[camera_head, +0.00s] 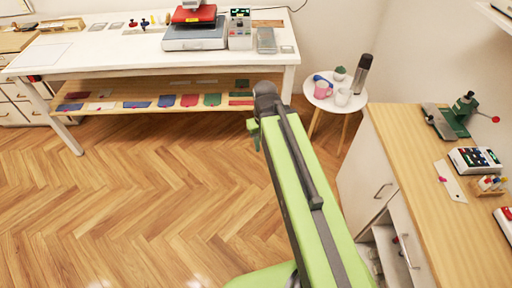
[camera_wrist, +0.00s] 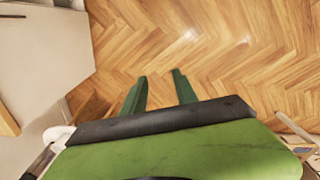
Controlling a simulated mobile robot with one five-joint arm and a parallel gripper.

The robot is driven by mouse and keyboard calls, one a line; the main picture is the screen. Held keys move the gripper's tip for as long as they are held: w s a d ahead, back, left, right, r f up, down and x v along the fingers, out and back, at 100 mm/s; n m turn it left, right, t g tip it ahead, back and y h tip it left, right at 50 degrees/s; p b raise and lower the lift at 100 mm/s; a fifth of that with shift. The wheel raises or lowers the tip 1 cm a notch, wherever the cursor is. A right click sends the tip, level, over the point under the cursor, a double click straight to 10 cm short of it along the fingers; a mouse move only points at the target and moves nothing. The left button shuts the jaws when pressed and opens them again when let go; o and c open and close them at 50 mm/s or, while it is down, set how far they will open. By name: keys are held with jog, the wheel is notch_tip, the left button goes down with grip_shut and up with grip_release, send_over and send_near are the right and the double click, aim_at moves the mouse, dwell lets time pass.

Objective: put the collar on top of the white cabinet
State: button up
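My gripper (camera_head: 258,128) hangs over the open floor in the head view, left of the right-hand cabinet. In the wrist view its two green fingers (camera_wrist: 158,84) are spread apart with only floor between them. A white cabinet (camera_head: 362,170) with a wooden top stands at the right, with one lower compartment open. I cannot pick out the collar with certainty. A flat whitish piece with a pink spot (camera_head: 452,182) lies on the wooden top; I cannot tell whether it is the collar.
A white table (camera_head: 110,50) at the back carries machines, with coloured flat pieces on its lower shelf (camera_head: 160,92). A small round table (camera_head: 322,100) holds cups and a dark bottle (camera_head: 362,72). A green device (camera_head: 452,122) stands on the wooden top. The wooden floor (camera_head: 130,210) is clear.

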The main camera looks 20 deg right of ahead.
jog(key=shift+m, duration=0.4)
jog(key=a, duration=0.4)
jog(key=shift+s+a, duration=0.25)
jog(key=shift+s, duration=0.15)
jog(key=shift+o, duration=0.6)
jog(key=shift+d, duration=0.1)
